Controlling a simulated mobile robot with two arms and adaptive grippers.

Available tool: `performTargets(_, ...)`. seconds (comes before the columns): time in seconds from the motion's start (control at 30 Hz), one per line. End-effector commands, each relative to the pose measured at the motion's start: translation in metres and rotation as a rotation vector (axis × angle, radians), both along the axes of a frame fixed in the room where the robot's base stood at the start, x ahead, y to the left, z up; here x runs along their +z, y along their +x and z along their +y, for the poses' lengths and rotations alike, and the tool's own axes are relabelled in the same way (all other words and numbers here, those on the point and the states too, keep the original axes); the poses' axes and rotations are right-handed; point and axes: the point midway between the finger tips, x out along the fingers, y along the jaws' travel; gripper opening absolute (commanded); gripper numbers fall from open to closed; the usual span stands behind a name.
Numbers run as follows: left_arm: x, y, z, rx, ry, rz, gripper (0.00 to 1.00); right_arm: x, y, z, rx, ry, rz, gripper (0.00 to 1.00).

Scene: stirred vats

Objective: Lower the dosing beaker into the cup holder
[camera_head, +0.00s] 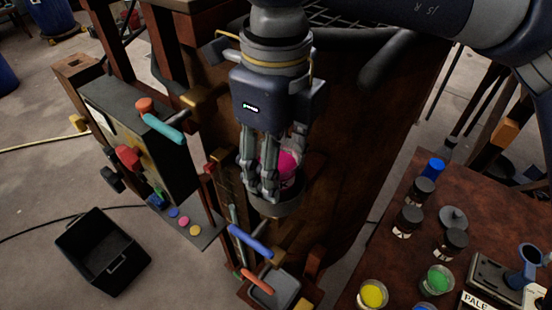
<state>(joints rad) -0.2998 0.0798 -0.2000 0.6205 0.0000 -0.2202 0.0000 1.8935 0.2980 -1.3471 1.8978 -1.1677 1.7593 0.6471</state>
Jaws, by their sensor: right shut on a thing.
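My right gripper (262,192) points down in the middle of the view and is shut on the dosing beaker. The beaker (290,165) shows bright pink behind and to the right of the fingers. Much of it is hidden by the fingers. A grey rounded rim, which looks like the cup holder (288,208), shows directly under the fingertips and the beaker. I cannot tell whether the beaker's base is inside this holder or just above it. My left gripper is not in view.
A large brown vat (350,150) stands right behind the gripper. A control box (145,135) with a teal-handled lever (163,128) is at left. Blue (250,241) and orange levers are below. A table (505,205) with jars and paint-coloured cups is at right. A black bin (100,252) sits on the floor.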

Motion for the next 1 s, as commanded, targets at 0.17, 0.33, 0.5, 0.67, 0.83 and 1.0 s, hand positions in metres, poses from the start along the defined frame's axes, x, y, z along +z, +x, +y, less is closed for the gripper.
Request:
performTargets(0.17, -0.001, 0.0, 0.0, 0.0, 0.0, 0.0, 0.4, 0.0, 0.0, 0.0, 0.0, 0.001, -0.001, 0.19)
performTargets(0.33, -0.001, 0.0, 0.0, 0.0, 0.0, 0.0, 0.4, 0.0, 0.0, 0.0, 0.0, 0.001, -0.001, 0.58)
performTargets(0.5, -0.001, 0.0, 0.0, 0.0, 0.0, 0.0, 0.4, 0.0, 0.0, 0.0, 0.0, 0.001, -0.001, 0.71)
performTargets(0.67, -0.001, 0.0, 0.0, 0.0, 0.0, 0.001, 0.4, 0.0, 0.0, 0.0, 0.0, 0.0, 0.0, 0.71)
performTargets(0.83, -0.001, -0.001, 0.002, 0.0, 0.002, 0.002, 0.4, 0.005, 0.0, 0.0, -0.001, 0.0, -0.001, 0.71)
performTargets(1.0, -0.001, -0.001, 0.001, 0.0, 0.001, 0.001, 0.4, 0.033, 0.0, 0.001, -0.002, 0.003, -0.003, 0.71)
